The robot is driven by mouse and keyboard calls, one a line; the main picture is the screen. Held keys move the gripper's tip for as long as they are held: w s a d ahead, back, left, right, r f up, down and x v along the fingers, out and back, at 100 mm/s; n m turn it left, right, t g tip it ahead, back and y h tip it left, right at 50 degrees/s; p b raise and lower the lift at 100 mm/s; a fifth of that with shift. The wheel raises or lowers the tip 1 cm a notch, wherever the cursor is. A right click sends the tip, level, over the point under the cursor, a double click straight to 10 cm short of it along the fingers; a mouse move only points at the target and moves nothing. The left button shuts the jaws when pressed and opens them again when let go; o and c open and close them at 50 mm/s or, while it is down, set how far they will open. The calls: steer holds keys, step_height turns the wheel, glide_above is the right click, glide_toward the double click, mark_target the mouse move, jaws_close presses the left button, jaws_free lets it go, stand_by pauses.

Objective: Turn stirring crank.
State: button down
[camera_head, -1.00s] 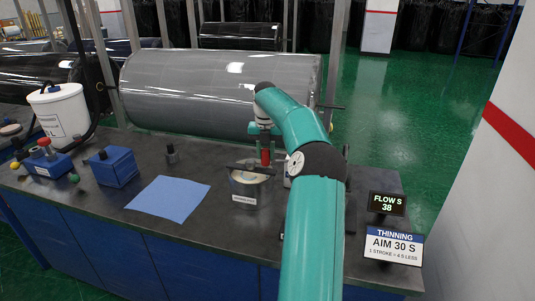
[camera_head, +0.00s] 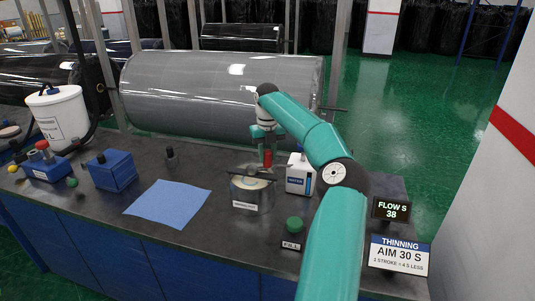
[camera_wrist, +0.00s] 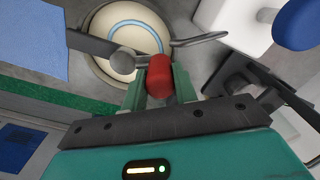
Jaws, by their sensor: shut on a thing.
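The stirring crank has a red knob (camera_wrist: 160,78) and a dark bar (camera_wrist: 90,46) that lies across the top of a round pot (camera_head: 250,193) on the bench. Cream contents with a pale blue ring show in the pot (camera_wrist: 128,30) in the wrist view. My gripper (camera_wrist: 158,84) is shut on the red knob, with a green finger on each side. In the head view my gripper (camera_head: 266,150) comes down from above onto the red knob (camera_head: 267,158), at the back right of the pot. A sign reads "FLOW S 38" (camera_head: 391,209), and another reads "THINNING AIM 30 S" (camera_head: 398,254).
A white bottle (camera_head: 300,174) stands close right of the pot. A green button (camera_head: 294,224) sits in front of it. A blue cloth (camera_head: 168,203), blue boxes (camera_head: 113,169) and a white bucket (camera_head: 60,116) are left. A large grey roll (camera_head: 215,90) lies behind.

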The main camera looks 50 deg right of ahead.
stand_by(0.3)
steer(key=c, duration=1.1)
jaws_free()
step_height(320, 180, up, 6)
steer(key=shift+w+a+r, duration=0.1)
steer(key=shift+w+r, duration=0.05)
steer(key=shift+r, duration=0.55)
